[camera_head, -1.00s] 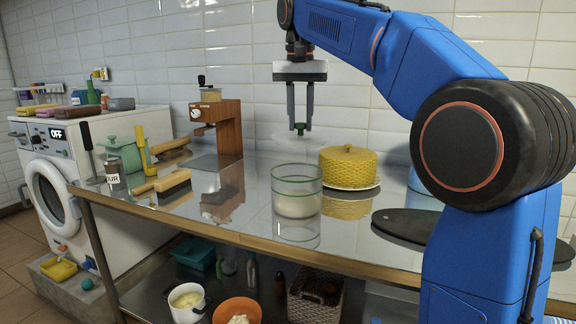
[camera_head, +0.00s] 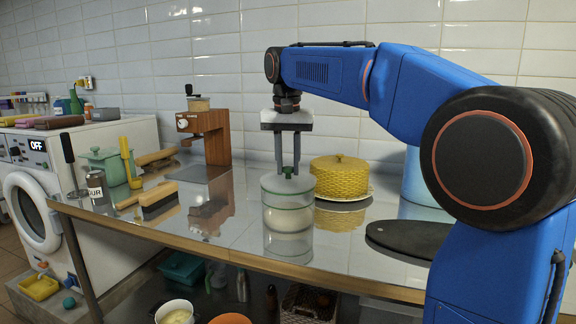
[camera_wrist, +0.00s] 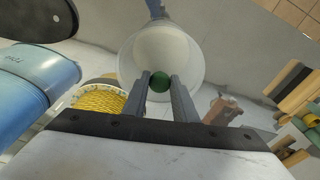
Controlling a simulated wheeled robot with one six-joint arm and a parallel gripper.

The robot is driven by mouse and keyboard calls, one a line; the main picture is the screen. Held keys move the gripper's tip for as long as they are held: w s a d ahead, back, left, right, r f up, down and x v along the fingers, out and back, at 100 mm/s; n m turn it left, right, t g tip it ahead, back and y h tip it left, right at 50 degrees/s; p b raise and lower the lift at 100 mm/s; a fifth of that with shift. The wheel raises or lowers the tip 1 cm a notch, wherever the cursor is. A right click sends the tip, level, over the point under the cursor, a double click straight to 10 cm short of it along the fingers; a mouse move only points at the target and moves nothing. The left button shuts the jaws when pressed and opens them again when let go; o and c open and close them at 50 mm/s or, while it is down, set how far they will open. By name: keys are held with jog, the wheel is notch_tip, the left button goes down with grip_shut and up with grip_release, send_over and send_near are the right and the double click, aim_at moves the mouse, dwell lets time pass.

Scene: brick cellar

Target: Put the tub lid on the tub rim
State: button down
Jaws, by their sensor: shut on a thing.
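The tub (camera_head: 289,217) is a clear cylinder with a green rim band and pale contents, standing upright near the table's front edge. The tub lid (camera_head: 270,182) is translucent with a small green knob (camera_wrist: 159,82). My gripper (camera_head: 288,172) is shut on the knob and holds the lid level over the tub's top. In the wrist view the lid's round disc (camera_wrist: 186,50) covers the tub's mouth, with the pale contents showing through. I cannot tell whether the lid touches the rim or hangs slightly above it.
A yellow woven cake box (camera_head: 340,178) stands on a plate just right of the tub. A dark oval board (camera_head: 405,240) lies at the right. A brush (camera_head: 158,194), a green pot (camera_head: 105,163) and a wooden coffee grinder (camera_head: 207,135) stand to the left.

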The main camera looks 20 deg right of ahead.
jog(key=c, duration=1.4)
grip_release()
jog(key=shift+f, duration=0.15)
jog(key=shift+c, duration=0.2)
